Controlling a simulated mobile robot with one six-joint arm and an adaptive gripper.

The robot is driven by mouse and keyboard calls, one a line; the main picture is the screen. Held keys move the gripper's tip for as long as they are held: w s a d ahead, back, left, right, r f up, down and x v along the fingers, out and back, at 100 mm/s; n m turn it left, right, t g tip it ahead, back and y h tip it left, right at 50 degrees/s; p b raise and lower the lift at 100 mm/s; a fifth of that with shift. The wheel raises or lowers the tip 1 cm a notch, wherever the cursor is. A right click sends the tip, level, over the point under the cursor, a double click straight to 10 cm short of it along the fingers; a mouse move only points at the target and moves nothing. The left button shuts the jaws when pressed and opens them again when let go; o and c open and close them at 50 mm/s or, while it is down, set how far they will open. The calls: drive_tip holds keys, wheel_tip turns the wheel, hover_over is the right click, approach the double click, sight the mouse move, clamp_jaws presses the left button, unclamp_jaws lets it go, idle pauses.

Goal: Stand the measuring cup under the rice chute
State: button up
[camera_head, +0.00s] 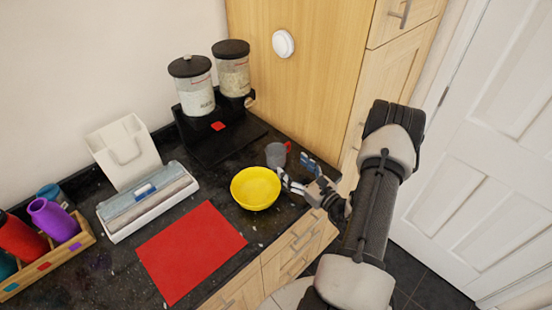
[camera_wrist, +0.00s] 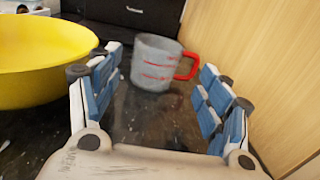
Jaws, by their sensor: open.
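The grey translucent measuring cup (camera_head: 277,155) with a red handle stands upright on the dark counter, right of the yellow bowl. In the wrist view the cup (camera_wrist: 152,62) is ahead, between and beyond my fingertips, its handle pointing right. My gripper (camera_head: 296,170) is open and empty, low over the counter just in front of the cup; its blue-padded fingers (camera_wrist: 158,78) frame it in the wrist view. The black dispenser (camera_head: 215,128) stands behind, with two black-lidded canisters. The left canister (camera_head: 196,98) holds white grain; the right canister (camera_head: 233,78) holds paler beige contents. The chute openings cannot be made out.
The yellow bowl (camera_head: 256,188) is close to my left finger, also in the wrist view (camera_wrist: 40,62). A wooden cabinet (camera_head: 300,70) borders the right. A red mat (camera_head: 191,252), white tray (camera_head: 148,203), white holder (camera_head: 124,152) and bottle rack (camera_head: 48,262) lie left.

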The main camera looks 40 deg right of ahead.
sight(271, 147)
drive_tip(key=w+b, duration=0.1)
drive_tip(key=w, duration=0.8)
drive_tip(key=shift+w+b, duration=0.35)
drive_tip(key=shift+b, duration=0.05)
drive_tip(key=shift+c, duration=0.5)
drive_tip(key=c, duration=0.8)
drive_tip(key=shift+r, duration=0.1)
